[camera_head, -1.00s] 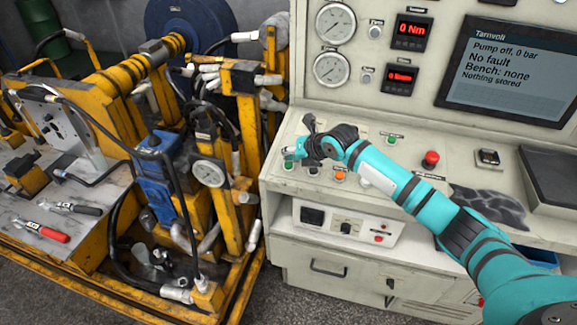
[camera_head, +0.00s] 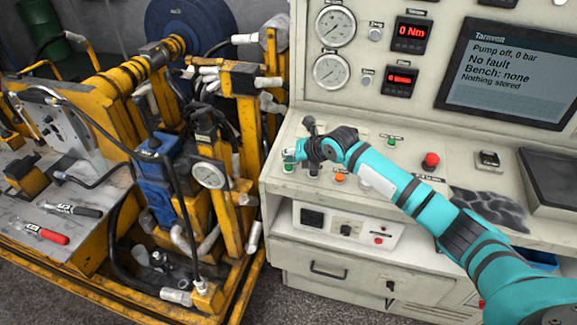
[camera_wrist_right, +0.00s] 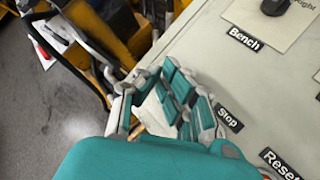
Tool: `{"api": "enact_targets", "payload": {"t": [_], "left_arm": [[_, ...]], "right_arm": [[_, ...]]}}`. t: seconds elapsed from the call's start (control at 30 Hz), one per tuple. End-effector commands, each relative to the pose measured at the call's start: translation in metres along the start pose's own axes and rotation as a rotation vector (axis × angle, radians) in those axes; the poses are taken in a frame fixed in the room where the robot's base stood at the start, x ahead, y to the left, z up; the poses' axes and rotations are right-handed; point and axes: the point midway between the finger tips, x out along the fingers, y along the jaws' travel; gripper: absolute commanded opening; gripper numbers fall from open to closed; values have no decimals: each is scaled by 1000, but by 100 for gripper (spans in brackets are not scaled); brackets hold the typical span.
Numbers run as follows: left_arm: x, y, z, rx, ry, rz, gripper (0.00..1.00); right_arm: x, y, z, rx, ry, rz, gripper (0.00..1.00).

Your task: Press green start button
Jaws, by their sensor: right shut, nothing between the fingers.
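My right gripper (camera_head: 290,157) is shut and empty, low over the left part of the sloped control panel (camera_head: 420,188). A small green button (camera_head: 288,168) shows just below its fingertips; I cannot tell whether they touch. Another green button (camera_head: 391,141) sits farther right, near the back of the panel. I cannot read a start label on either. In the right wrist view the closed fingers (camera_wrist_right: 165,95) are beside the Stop label (camera_wrist_right: 229,117) and hide part of the panel. The screen (camera_head: 515,75) reads "Pump off, 0 bar". My left gripper is out of view.
A red mushroom button (camera_head: 431,160) and an orange button (camera_head: 340,177) are on the panel. A black knob (camera_wrist_right: 275,6) sits above the Bench label (camera_wrist_right: 244,39). A yellow hydraulic rig (camera_head: 237,200) with hoses stands close on the left.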

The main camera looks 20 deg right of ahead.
Motion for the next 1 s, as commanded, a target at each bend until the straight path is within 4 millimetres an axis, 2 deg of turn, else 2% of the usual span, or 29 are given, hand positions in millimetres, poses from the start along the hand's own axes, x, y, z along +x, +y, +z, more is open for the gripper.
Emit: {"api": "enact_targets", "payload": {"t": [0.37,1.0], "left_arm": [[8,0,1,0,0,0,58],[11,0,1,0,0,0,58]], "right_arm": [[6,-4,-5,0,0,0,0],[8,-6,-6,0,0,0,0]]}}
